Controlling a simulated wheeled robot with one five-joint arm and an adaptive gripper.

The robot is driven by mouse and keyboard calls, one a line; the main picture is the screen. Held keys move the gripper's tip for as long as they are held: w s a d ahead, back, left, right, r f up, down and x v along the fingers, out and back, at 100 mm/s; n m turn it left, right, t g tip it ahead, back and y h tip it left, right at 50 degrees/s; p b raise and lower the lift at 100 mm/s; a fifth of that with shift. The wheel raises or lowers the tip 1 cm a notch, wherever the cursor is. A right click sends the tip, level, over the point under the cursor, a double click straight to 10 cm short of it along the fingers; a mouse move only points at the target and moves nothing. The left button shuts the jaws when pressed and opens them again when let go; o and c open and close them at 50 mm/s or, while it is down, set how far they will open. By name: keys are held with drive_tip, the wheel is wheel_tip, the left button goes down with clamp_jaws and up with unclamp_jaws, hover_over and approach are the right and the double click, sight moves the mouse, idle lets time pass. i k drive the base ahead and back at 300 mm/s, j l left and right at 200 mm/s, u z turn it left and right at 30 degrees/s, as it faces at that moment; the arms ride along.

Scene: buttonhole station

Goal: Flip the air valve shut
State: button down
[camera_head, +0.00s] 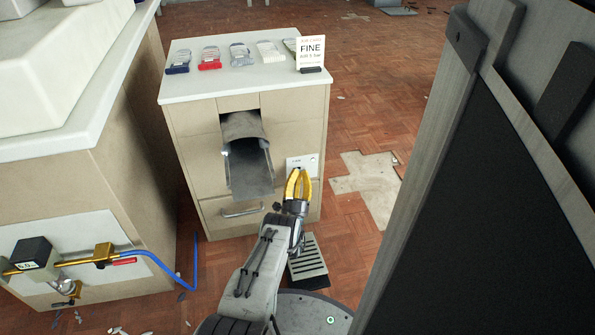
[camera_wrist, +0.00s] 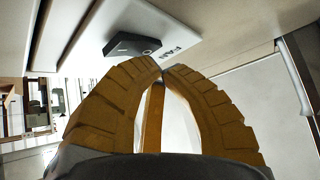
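The air valve (camera_head: 104,254) is a brass fitting with a red lever (camera_head: 124,262), on a pipe along the left cabinet's lower panel. The lever appears to lie roughly along the line of the pipe, and a blue hose (camera_head: 165,270) leaves the fitting. My gripper (camera_head: 296,171) has yellow fingers and is well to the right of the valve, in front of the middle cabinet's right side. In the wrist view its fingertips (camera_wrist: 162,72) come together, with nothing seen held between them. The valve does not show in the wrist view.
A black switch box (camera_wrist: 132,45) by a "FAN" label is close beyond my fingertips. The middle cabinet (camera_head: 185,135) has a metal chute (camera_head: 248,165) and a drawer handle (camera_head: 240,211). A dark panel (camera_head: 480,220) fills the right. Some floor shows between the cabinets.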

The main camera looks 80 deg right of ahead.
sight(100, 265)
drive_tip(key=j, duration=2.25)
